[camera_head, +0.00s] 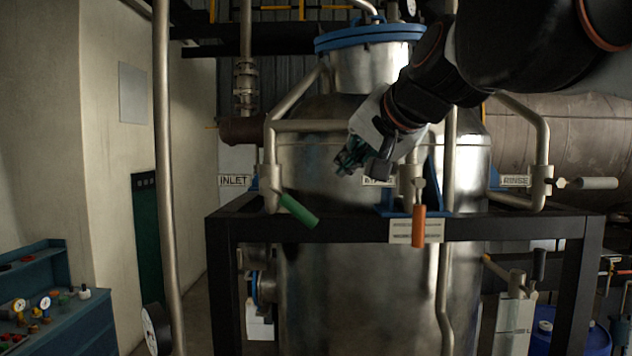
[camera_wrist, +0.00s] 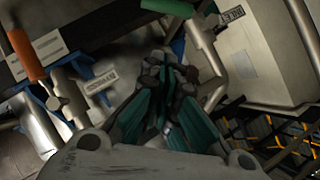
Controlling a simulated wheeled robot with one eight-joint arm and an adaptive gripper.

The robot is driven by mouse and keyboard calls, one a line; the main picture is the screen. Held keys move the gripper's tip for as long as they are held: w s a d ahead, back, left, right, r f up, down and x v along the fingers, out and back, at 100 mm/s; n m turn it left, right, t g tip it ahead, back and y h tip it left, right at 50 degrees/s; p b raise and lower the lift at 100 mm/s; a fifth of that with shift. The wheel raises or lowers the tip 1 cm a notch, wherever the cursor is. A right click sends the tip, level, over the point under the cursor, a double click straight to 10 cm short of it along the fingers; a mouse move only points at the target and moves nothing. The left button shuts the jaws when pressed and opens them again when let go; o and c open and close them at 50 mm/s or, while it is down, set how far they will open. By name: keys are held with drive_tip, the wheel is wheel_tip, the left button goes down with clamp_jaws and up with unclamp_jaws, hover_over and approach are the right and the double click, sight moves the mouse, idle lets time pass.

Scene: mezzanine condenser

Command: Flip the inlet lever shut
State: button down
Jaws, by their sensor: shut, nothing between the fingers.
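The inlet lever has a green handle (camera_head: 299,210) that slants down to the right from its valve on a steel pipe (camera_head: 270,180). The INLET label (camera_head: 234,181) is left of that valve. In the wrist view the green handle (camera_wrist: 168,8) is at the top edge, partly cut off, with the INLET label (camera_wrist: 232,14) to its right. My gripper (camera_head: 347,161) is shut and empty, in front of the steel vessel, above and to the right of the green handle. The wrist view shows its closed fingers (camera_wrist: 165,75) apart from the handle.
An orange lever (camera_head: 418,226) hangs down at the middle valve, right of my gripper. A pale lever (camera_head: 597,183) sticks out rightwards by the RINSE label (camera_head: 515,181). A vertical pipe (camera_head: 167,200) stands at left.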

sight(289, 202)
idle(0.3)
drive_tip(key=s+a+f+p+x, duration=0.1)
drive_tip(key=f+p+x, duration=0.1)
drive_tip(key=x, duration=1.1)
drive_tip(key=shift+s+a+p, duration=0.3)
drive_tip(key=shift+a+p, duration=0.05)
drive_tip(key=shift+p, duration=0.45)
drive_tip(key=shift+s+r, duration=0.1)
